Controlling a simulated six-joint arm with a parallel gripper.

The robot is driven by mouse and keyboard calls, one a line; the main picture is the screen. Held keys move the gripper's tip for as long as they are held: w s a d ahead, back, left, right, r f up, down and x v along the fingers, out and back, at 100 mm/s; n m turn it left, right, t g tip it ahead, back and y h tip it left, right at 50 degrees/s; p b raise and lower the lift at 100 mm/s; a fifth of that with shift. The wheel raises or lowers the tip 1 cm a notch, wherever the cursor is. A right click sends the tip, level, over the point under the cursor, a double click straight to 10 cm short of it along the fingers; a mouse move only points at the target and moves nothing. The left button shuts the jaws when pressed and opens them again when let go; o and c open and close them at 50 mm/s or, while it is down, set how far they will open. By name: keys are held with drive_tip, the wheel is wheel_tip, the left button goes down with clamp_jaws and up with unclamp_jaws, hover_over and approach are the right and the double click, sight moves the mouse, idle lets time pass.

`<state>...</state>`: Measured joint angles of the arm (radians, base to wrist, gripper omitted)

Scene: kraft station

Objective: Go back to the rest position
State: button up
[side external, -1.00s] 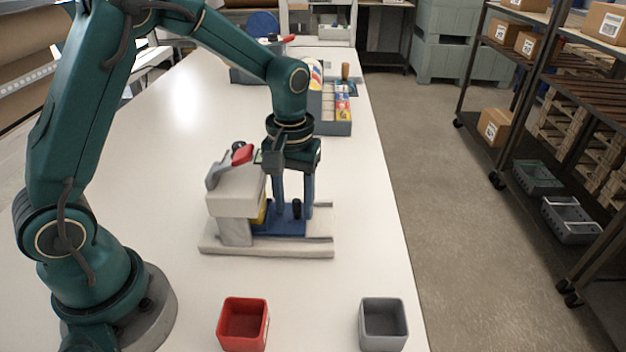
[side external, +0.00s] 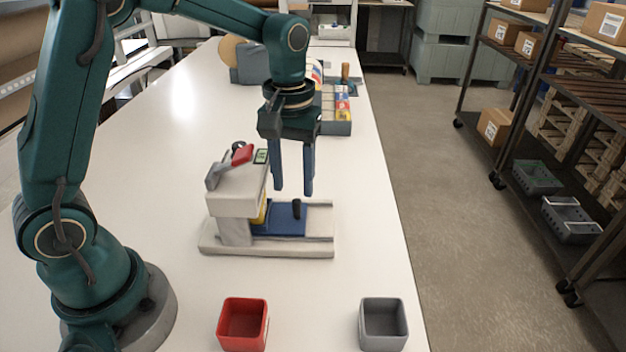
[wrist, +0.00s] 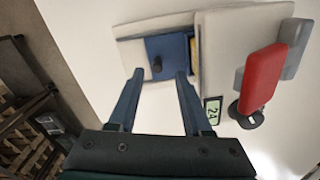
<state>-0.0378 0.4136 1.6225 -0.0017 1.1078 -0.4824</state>
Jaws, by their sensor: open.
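My gripper (side external: 293,192) is open and empty, pointing down above the right part of a grey-white bench device. The device (side external: 236,190) has a red-tipped lever (side external: 242,154), a small display (side external: 261,156) and a blue plate (side external: 280,219) on its base, with a small dark knob (side external: 297,209) standing on the plate. In the wrist view the two blue fingers (wrist: 153,100) are apart with nothing between them. That view also shows the blue plate (wrist: 172,50), the red lever (wrist: 263,80) and the display (wrist: 213,111), which seems to read 24.
A red bin (side external: 243,324) and a grey bin (side external: 383,325) stand at the table's front. A grey box with colourful packs (side external: 338,113) stands farther back. Shelving (side external: 540,120) stands across the aisle.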

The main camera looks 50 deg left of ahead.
drive_tip(key=s+d+r+m+h, duration=0.3)
drive_tip(key=s+d+r, duration=0.2)
drive_tip(key=s, duration=0.1)
drive_tip(key=s+a+r+m+t+y, duration=0.1)
drive_tip(key=s+a+m+t+y, duration=0.2)
drive_tip(key=s, duration=0.5)
drive_tip(key=a+t, duration=0.1)
drive_tip(key=t, duration=0.1)
drive_tip(key=shift+r+t, duration=0.15)
drive_tip(key=shift+t, duration=0.15)
